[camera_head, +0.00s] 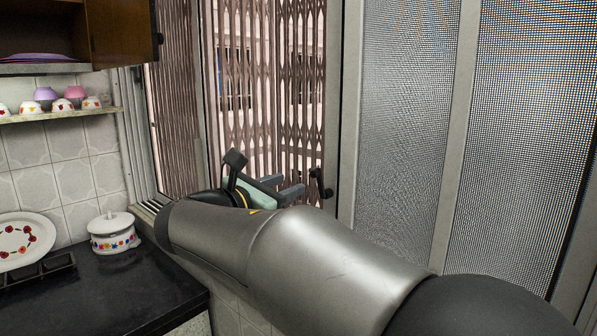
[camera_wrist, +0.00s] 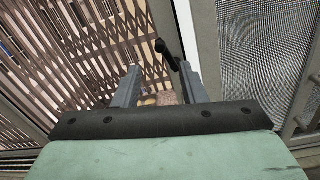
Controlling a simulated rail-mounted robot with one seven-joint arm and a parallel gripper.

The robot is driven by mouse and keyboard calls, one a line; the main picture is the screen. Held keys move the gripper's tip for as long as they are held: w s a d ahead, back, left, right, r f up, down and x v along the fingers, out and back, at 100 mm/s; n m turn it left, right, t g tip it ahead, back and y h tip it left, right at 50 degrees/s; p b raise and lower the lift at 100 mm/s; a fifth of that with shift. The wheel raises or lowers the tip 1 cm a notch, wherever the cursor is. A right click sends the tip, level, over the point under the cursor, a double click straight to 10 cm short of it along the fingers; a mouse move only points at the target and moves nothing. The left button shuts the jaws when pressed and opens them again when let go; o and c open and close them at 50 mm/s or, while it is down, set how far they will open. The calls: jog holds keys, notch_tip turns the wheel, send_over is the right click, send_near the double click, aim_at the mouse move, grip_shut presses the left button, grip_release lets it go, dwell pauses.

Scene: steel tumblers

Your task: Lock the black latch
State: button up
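The black latch (camera_head: 318,180) is a small dark handle on the edge of the pale window frame, right of my gripper in the head view. In the wrist view the latch (camera_wrist: 166,54) shows just beyond the fingertips, nearer the right finger. Its knob end points up and left there. My gripper (camera_head: 290,186) is open, with two grey fingers apart and nothing between them. In the wrist view my gripper (camera_wrist: 159,80) points toward the frame. I cannot tell whether a finger touches the latch. My arm hides the lower part of the frame.
A folding metal grille (camera_head: 265,90) stands behind the open window. Mesh panels (camera_head: 410,130) fill the right side. A black counter (camera_head: 110,285) at lower left holds a white flowered pot (camera_head: 114,235) and a plate (camera_head: 25,240). A shelf with bowls (camera_head: 60,114) hangs above.

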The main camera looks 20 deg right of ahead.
aim_at(312, 174)
jog(key=p+x, duration=0.1)
jog(key=x, duration=0.9)
jog(key=shift+d, duration=0.2)
